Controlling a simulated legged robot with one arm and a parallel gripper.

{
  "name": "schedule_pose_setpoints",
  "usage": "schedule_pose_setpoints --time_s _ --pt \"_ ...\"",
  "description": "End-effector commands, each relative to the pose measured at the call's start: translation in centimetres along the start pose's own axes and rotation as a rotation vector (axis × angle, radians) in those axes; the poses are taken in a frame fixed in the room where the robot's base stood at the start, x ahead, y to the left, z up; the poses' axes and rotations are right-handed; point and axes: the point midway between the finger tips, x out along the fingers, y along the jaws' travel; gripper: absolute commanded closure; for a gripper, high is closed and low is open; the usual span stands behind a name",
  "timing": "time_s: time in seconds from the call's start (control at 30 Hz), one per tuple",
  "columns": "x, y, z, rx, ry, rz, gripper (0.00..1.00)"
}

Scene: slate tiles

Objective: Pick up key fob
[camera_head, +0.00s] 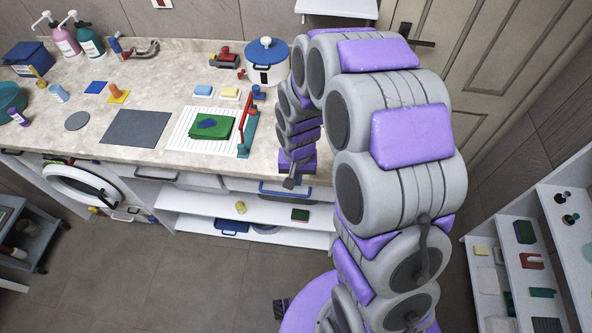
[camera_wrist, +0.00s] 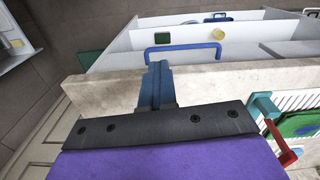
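I cannot make out a key fob with certainty in either view. My gripper (camera_head: 289,182) hangs down at the counter's front edge, in front of the drawer with a blue handle (camera_head: 285,190). In the wrist view, a narrow blue-grey part of my gripper (camera_wrist: 155,85) reaches out from its black plate across the counter edge. The gap between its fingers does not show clearly, and I see nothing surely held.
The counter (camera_head: 160,60) carries a green block on a striped mat, a red-and-teal clamp-like thing (camera_head: 246,128) and a white pot (camera_head: 267,62). Below, the shelf holds a yellow cylinder (camera_head: 240,207) and a dark green box (camera_head: 300,214). The floor (camera_head: 150,275) is clear.

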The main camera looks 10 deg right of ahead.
Motion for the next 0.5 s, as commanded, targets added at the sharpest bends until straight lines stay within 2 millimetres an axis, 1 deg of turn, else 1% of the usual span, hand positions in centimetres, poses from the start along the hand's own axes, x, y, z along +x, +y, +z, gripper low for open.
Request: schedule_pose_setpoints --time_s 0.27,0.5 --pt "0.0 -0.23 0.1 0.001 0.001 0.003 0.99" --pt "0.0 -0.31 0.12 0.001 0.001 0.003 0.77"
